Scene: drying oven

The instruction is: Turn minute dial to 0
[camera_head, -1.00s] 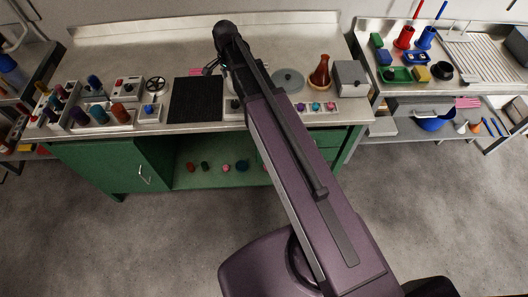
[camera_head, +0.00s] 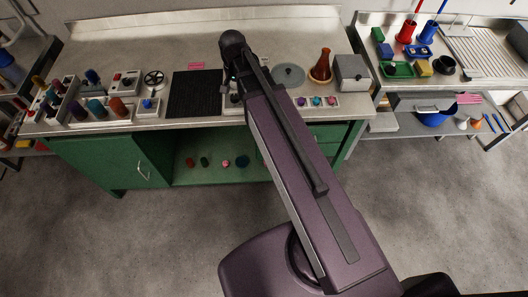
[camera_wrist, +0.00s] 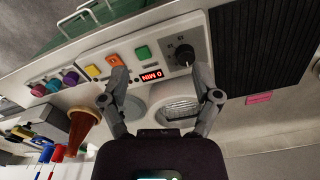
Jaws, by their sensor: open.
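In the wrist view the minute dial, a black knob (camera_wrist: 184,54) with a pale pointer mark, sits on a light control panel (camera_wrist: 196,24). A small red-lit display (camera_wrist: 151,75) beside it appears to read 0 MIN. My gripper (camera_wrist: 160,73) is open and empty, its two fingers spread. The right fingertip is close to the dial in the picture; I cannot tell if they touch. The left fingertip is near the orange button (camera_wrist: 114,60). In the head view my arm end (camera_head: 234,52) is over the bench and hides much of the panel.
On the panel are also a yellow button (camera_wrist: 92,71) and a green button (camera_wrist: 142,52). A black mat (camera_head: 195,94) lies left of the arm. A brown flask (camera_head: 320,68) and a grey box (camera_head: 352,72) stand to the right on the bench.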

